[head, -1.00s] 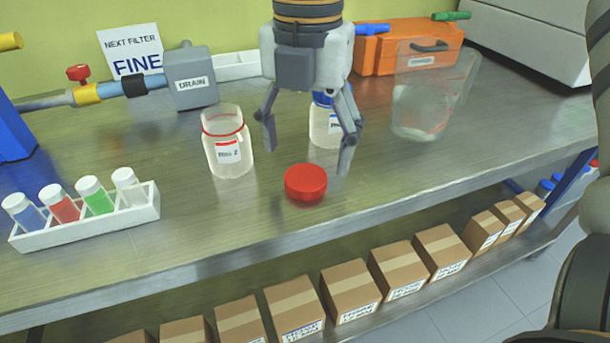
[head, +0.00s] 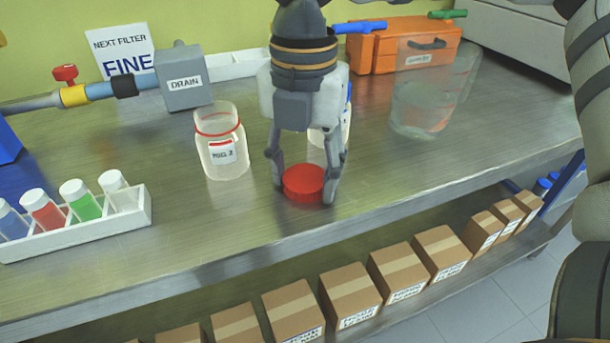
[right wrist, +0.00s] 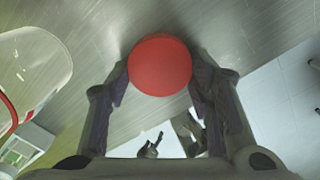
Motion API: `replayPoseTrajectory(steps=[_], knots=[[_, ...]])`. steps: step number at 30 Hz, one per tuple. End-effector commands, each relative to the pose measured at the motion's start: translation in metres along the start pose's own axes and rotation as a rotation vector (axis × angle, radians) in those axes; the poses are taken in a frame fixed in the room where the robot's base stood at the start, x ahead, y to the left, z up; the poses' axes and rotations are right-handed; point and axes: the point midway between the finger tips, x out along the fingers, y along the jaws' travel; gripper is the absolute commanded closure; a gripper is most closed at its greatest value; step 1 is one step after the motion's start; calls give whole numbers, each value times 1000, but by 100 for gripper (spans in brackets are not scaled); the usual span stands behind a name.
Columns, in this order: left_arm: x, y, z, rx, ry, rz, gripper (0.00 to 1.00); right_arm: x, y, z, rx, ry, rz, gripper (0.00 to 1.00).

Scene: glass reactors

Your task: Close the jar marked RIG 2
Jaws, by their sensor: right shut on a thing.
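The jar marked RIG 2 (head: 222,152) stands upright and open on the steel bench in the head view. It is clear, with a red ring at its neck, and it shows in part at the left of the right wrist view (right wrist: 38,75). My right gripper (head: 306,192) is shut on a red lid (head: 303,184), right of and nearer than the jar. In the right wrist view the round lid (right wrist: 160,65) sits between the two fingers. The lid appears at bench level; I cannot tell if it touches the bench. My left gripper is not in view.
A second jar with a blue lid (head: 347,98) stands behind my right gripper, partly hidden. A clear beaker (head: 425,105) is to the right. A white rack (head: 140,213) of capped vials is at the left. The bench's front edge (head: 330,226) lies close to the lid.

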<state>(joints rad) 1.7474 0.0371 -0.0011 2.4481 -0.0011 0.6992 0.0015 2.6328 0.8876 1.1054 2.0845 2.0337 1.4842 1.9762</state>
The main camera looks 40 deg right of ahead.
Motion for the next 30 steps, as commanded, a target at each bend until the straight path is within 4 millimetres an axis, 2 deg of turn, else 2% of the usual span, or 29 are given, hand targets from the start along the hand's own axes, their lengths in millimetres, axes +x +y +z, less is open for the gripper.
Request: replayPoseTrajectory(steps=[7,10,13,21,24,30], knots=[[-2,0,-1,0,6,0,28,-5,0,0,0,-2,1,63],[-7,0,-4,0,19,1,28,-18,0,0,1,-4,5,63],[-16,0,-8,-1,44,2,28,-40,-1,-1,-1,-8,9,63],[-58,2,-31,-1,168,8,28,-105,-38,-41,-1,-19,22,63],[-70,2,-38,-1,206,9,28,-113,-57,-62,-3,-16,18,63],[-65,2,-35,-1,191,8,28,-122,-82,-90,-1,-3,2,63]])
